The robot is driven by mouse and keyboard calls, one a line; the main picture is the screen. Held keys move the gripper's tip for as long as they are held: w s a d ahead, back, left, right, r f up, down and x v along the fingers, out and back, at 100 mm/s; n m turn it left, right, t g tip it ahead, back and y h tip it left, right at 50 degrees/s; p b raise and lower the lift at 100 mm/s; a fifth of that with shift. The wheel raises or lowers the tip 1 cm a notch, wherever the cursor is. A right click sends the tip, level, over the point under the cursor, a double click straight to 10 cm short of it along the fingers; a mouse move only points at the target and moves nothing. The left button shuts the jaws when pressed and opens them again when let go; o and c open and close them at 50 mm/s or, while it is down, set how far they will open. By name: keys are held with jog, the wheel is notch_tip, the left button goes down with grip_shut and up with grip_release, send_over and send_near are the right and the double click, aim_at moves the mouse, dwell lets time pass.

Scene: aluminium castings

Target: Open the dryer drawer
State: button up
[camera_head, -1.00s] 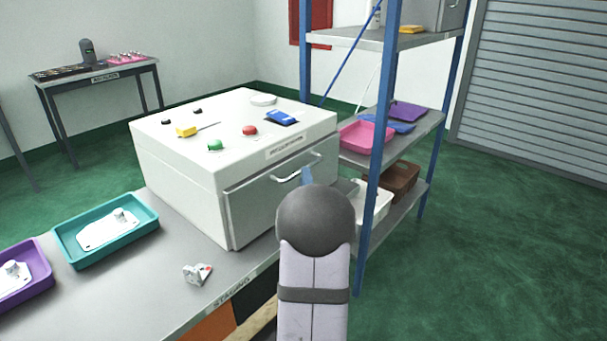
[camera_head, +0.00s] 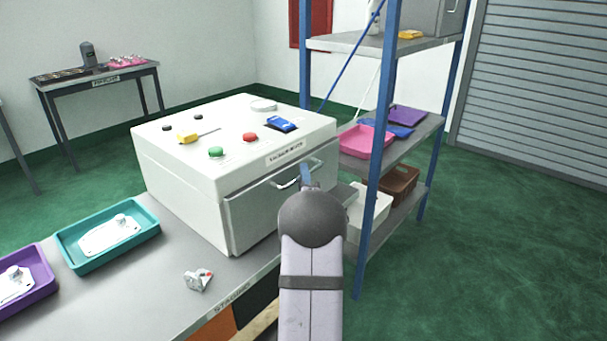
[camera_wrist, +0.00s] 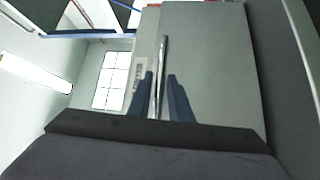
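The dryer (camera_head: 180,165) is a white box on the staging table, with knobs and red and green buttons on top. Its grey drawer front (camera_head: 262,215) looks flush with the housing. A metal bar handle (camera_head: 285,184) runs across the upper part of the drawer front. My gripper (camera_head: 306,175) is at the right part of the handle, its palm hidden behind my wrist. In the wrist view, the two blue fingers of my gripper (camera_wrist: 161,85) stand on either side of the handle (camera_wrist: 163,55), with narrow gaps visible. The drawer's inside is hidden.
A teal tray (camera_head: 75,262) and a purple tray (camera_head: 45,290) with white parts lie left on the table (camera_head: 165,290). A small casting (camera_head: 198,280) lies before the dryer. A blue-posted shelf (camera_head: 380,130) stands close on the right.

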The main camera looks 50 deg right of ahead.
jog(key=shift+w+d, duration=0.2)
jog(key=shift+c, duration=0.3)
grip_shut()
jog(key=shift+s, duration=0.1)
jog(key=s+b, duration=0.8)
jog(key=s, duration=1.9)
jog(key=shift+s, duration=0.15)
jog(key=shift+o, duration=0.3)
grip_release()
